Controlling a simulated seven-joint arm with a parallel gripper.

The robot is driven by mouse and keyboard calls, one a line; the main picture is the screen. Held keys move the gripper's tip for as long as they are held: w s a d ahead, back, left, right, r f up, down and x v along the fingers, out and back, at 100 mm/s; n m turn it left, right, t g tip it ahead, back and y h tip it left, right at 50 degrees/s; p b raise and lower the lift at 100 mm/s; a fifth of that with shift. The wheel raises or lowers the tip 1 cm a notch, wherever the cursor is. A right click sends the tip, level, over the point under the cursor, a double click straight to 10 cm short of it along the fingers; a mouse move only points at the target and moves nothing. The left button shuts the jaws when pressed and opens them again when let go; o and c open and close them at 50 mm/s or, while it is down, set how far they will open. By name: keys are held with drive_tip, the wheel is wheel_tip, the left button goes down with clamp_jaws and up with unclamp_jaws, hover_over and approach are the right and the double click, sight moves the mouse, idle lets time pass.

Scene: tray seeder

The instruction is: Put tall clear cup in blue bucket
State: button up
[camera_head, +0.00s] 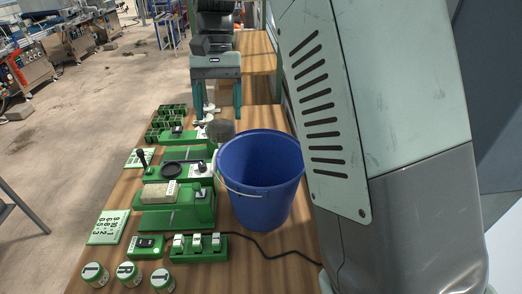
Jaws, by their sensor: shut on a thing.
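The blue bucket (262,190) stands upright on the wooden table, with a thin pale handle across its left side. The bucket's floor is not clearly visible.
Green seeder units with a black dish (176,168) and a tan block (160,192) stand left of the bucket. A switch box (199,245), a black cable (265,251) and round labelled tins (129,273) lie nearer. My arm link fills the right side.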

drive_tip(key=w+d+r+m+y, duration=0.25)
drive_tip(key=w+d+m, duration=0.35)
drive_tip(key=d, duration=0.6)
drive_tip(key=shift+s+a+f+m+t+y, duration=0.1)
drive_tip(key=shift+s+a+f+m+t, duration=0.5)
drive_tip(key=shift+f+m, duration=3.15)
drive_tip(key=shift+s+a+f+m+t+y, duration=0.2)
drive_tip(key=shift+s+a+f+t, duration=0.45)
drive_tip(key=shift+f, duration=6.65)
drive_tip(key=shift+s+a+f+m+t+y, duration=0.1)
drive_tip(key=shift+s+a+f+m+t, duration=0.5)
drive_tip(key=shift+f+m, duration=3.2)
wheel_tip(320, 180, down, 4)
drive_tip(key=n, duration=0.3)
drive_tip(key=shift+r+n, duration=0.15)
drive_tip(key=shift+n, duration=0.1)
drive_tip(key=o, duration=1.2)
drive_tip(key=shift+o, duration=0.3)
